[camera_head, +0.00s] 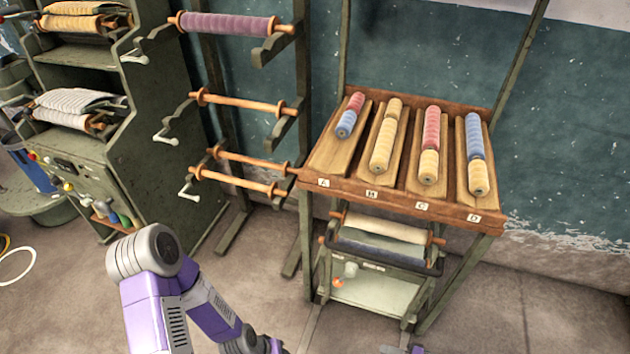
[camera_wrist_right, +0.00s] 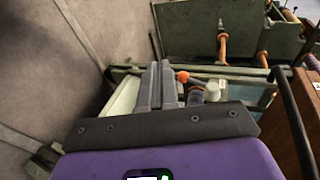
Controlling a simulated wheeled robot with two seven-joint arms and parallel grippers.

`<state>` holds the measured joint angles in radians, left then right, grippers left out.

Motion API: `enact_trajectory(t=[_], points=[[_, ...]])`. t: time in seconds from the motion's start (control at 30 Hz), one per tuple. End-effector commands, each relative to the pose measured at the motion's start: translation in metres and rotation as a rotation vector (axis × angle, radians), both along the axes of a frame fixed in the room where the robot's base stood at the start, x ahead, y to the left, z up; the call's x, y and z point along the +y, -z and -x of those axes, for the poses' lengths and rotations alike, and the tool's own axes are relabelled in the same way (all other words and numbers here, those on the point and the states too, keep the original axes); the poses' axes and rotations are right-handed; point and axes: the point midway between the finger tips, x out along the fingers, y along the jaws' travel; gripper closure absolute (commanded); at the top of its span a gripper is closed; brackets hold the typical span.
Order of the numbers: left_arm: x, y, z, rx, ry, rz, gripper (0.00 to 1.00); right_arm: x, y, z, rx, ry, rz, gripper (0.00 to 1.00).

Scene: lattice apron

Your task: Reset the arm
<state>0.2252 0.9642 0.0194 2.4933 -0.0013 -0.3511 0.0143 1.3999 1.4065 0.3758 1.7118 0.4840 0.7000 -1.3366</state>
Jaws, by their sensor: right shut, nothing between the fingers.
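My right gripper (camera_wrist_right: 157,85) is shut and empty in the right wrist view. Its two grey fingers lie together, pointing toward the lower part of the wooden rack. In the head view only a small part of the right gripper (camera_head: 403,350) shows at the bottom edge, in front of the rack. My left arm (camera_head: 165,290) is bent at the lower left of the head view and runs down past the bottom edge. The left gripper is not visible there.
A wooden rack (camera_head: 345,185) holds colored rolls in slots marked A to D. Below it, a crank with an orange knob (camera_head: 338,282) also shows beside my right fingers (camera_wrist_right: 183,77). Roller stands (camera_head: 240,104) and a green machine (camera_head: 85,150) stand left. Floor at lower right is clear.

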Motion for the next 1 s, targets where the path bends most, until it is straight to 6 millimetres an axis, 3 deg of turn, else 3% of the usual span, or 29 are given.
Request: enact_trajectory(t=[0.47, 0.8, 1.0], points=[[0.000, -0.011, -0.001, -0.003, 0.000, -0.001, 0.57, 0.082, -0.025, 0.023, 0.331, -0.301, 0.258, 1.00], [0.000, -0.024, -0.001, -0.003, 0.000, -0.001, 0.57, 0.117, -0.079, 0.042, 0.410, -0.328, 0.676, 1.00], [0.000, -0.028, -0.001, -0.003, 0.000, -0.001, 0.57, 0.129, -0.110, 0.041, 0.350, -0.260, 0.771, 1.00]])
